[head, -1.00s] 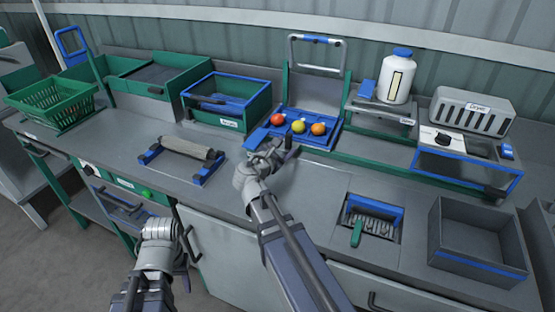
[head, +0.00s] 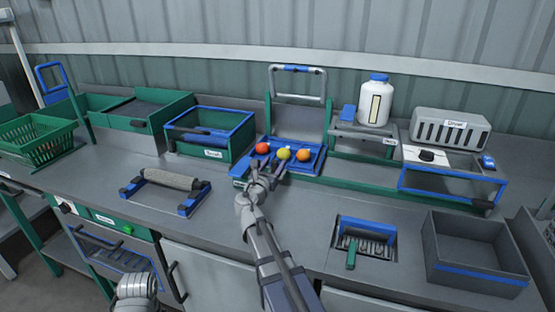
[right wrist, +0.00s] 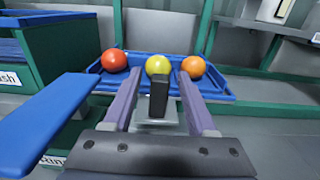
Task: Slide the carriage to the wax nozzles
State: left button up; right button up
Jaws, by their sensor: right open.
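The carriage is a blue tray (head: 314,166) on the green rail. A red tomato (head: 262,148), a yellow one (head: 283,153) and an orange one (head: 303,155) sit in it; all show in the right wrist view. My right gripper (right wrist: 160,100) is open at the carriage's front, its fingers on either side of a dark upright handle (right wrist: 158,98) before the yellow tomato. I cannot tell whether they touch it. The wax nozzles are not clearly visible; a white bottle (head: 374,103) stands on a grey frame (head: 362,136) right of the carriage. My left gripper's fingers are out of view.
A green-framed bin (head: 210,135) stands left of the carriage, with a roller stand (head: 168,180) in front. A dryer (head: 450,133) is at the right. A brush recess (head: 362,240) and a grey bin (head: 470,258) are at front right. A blue flap (right wrist: 45,120) lies left of my right fingers.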

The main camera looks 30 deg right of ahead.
jog(key=x, duration=0.3)
jog(key=shift+w+d, duration=0.3)
grip_shut()
dwell(1.2)
